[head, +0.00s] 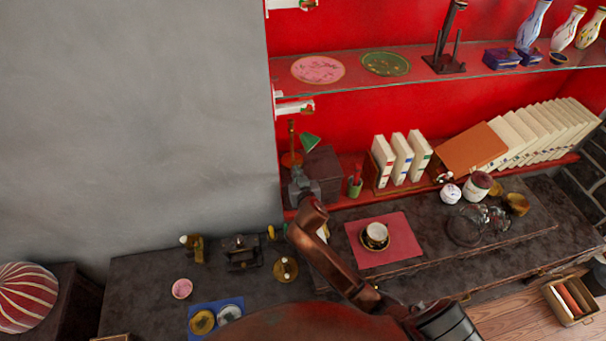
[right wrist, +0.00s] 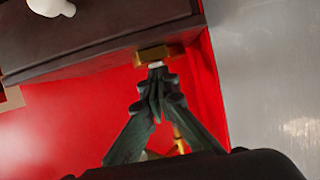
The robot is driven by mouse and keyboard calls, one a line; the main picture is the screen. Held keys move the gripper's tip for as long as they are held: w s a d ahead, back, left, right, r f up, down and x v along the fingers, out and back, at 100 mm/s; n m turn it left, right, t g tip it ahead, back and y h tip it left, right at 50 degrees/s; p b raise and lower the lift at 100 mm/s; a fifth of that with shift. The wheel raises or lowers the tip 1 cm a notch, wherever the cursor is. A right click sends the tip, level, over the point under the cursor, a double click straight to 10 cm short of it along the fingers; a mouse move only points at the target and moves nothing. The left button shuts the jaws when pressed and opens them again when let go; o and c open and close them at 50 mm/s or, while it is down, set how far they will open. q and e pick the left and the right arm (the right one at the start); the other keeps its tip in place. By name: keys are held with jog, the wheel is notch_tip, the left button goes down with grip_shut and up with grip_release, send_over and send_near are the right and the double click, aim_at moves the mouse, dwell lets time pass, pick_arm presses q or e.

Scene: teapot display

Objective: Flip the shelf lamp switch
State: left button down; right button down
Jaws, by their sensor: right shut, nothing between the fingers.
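The shelf lamp, with a green shade (head: 309,142) and an orange-brown base (head: 291,159), stands at the left end of the lower red shelf. My right gripper (head: 297,174) is just in front of its base. In the right wrist view my right gripper (right wrist: 157,92) is shut and empty. A small brass piece (right wrist: 160,51) with a pale tip lies right beyond the fingertips. It may be the lamp switch; I cannot tell whether the fingers touch it. More brass (right wrist: 185,135) shows partly hidden behind the fingers. My left gripper is not in view.
A dark box (head: 322,168) stands right of the lamp; its drawer front with a white knob (right wrist: 50,6) shows in the wrist view. A green cup (head: 355,187) and upright books (head: 402,158) stand further right. The grey wall (head: 170,110) is close on the left.

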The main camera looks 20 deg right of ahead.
jog(key=shift+s+f, duration=0.1)
jog(key=shift+f, duration=0.1)
jog(key=shift+a+p, duration=0.1)
jog(key=shift+p, duration=0.2)
jog(key=shift+r, duration=0.1)
jog(key=shift+r+p, duration=0.4)
jog(key=shift+p, duration=0.05)
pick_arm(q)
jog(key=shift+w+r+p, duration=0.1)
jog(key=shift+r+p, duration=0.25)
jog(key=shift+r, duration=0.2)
pick_arm(e)
jog(key=shift+r, duration=0.4)
